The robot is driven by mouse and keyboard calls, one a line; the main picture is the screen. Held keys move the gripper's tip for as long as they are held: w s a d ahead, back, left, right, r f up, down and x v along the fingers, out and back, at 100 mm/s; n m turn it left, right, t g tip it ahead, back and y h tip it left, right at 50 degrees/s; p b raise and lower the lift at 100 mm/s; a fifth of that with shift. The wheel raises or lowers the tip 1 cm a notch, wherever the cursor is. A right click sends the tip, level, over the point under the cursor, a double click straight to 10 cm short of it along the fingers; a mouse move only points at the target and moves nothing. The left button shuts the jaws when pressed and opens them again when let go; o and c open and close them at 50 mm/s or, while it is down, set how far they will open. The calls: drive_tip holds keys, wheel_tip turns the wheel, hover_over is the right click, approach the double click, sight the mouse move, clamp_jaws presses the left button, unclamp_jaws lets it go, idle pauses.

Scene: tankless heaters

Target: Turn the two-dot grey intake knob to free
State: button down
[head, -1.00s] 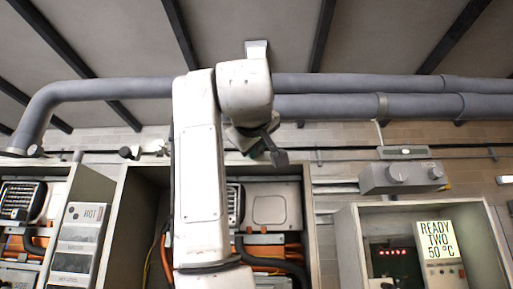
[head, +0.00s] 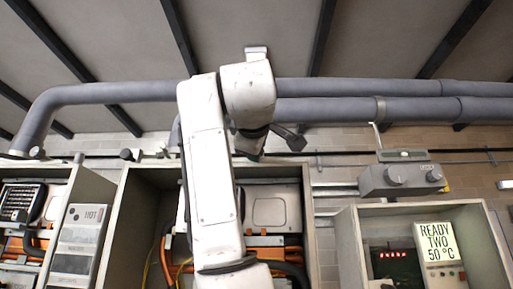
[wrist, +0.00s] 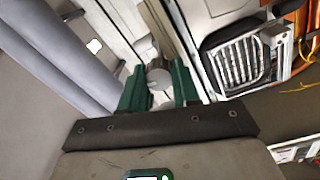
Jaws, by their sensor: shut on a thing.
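In the wrist view a small round grey knob (wrist: 158,77) sits between the green fingers of my gripper (wrist: 158,88). My gripper is shut on this knob, with one finger on each side of it. No dots or marks can be made out on the knob, so I cannot tell which setting it is at. In the head view my wrist and gripper (head: 250,142) are up by the wall below the big pipes. My own arm covers part of that area, and the gripped knob cannot be made out there.
Large grey pipes (head: 330,88) run across the wall above. An open heater cabinet (head: 115,220) stands behind my arm. To the right are a grey box with knobs (head: 405,191) and a cabinet with a sign (head: 437,242) reading "READY TWO 50 °C". Other dark knobs (head: 127,154) stick out at left.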

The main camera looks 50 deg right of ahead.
drive_tip(key=c, duration=0.8)
unclamp_jaws()
drive_tip(key=shift+a, duration=0.1)
drive_tip(key=b+v, duration=0.3)
drive_tip(key=v, duration=0.7)
drive_tip(key=shift+s+a+f+b, duration=0.1)
drive_tip(key=shift+s+a+b, duration=0.1)
drive_tip(key=shift+a+b, duration=0.15)
